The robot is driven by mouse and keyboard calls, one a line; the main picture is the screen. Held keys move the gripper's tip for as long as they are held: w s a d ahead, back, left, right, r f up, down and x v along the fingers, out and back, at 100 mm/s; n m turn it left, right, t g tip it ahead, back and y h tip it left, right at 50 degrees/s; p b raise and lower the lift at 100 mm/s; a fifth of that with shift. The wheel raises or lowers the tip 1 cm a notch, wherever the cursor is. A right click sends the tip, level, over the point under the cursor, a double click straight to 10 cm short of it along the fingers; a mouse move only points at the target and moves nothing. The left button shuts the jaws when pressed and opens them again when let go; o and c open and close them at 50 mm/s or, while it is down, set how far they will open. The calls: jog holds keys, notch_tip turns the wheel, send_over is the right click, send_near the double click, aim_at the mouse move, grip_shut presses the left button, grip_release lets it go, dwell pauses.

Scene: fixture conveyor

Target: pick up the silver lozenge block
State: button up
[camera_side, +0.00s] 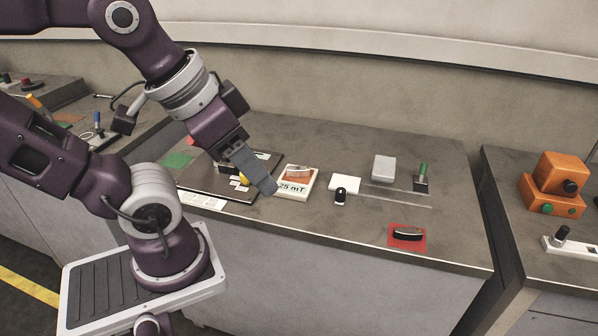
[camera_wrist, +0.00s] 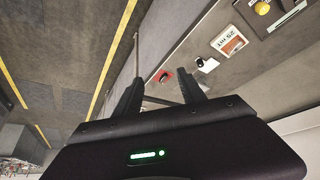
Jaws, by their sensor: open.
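A silver lozenge-shaped block (camera_side: 408,232) with a dark side lies on a red pad (camera_side: 421,245) near the front right edge of the bench. In the wrist view the red pad (camera_wrist: 167,73) shows small beyond the fingertips, with a dark shape on it too small to make out. My gripper (camera_side: 265,185) is open and empty, in the air over the left part of the bench, well to the left of the block. In the wrist view the two fingers of my gripper (camera_wrist: 160,84) stand apart with nothing between them.
A "25 mT" plate (camera_side: 296,183) with a copper-coloured piece, a black knob (camera_side: 340,195), a white card (camera_side: 346,184), a pale grey block (camera_side: 383,167) and a green-topped switch (camera_side: 421,178) stand on the bench. Bare bench surrounds the red pad. Orange boxes (camera_side: 557,178) stand on another bench at right.

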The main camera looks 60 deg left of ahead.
jog(key=shift+o, duration=0.2)
jog(key=o, duration=0.8)
jog(key=shift+o, duration=0.2)
jog(key=shift+w, duration=0.1)
jog(key=w+a+r+n+g, duration=0.15)
jog(key=w+a+n, duration=0.3)
jog(key=w, duration=0.65)
jog(key=n+g, duration=0.4)
jog(key=n, duration=0.4)
send_over(298, 169)
notch_tip(298, 169, down, 19)
jog(key=shift+w+a+f, duration=0.1)
jog(key=shift+a, duration=0.05)
jog(key=f, duration=0.7)
jog(key=shift+d+f, duration=0.2)
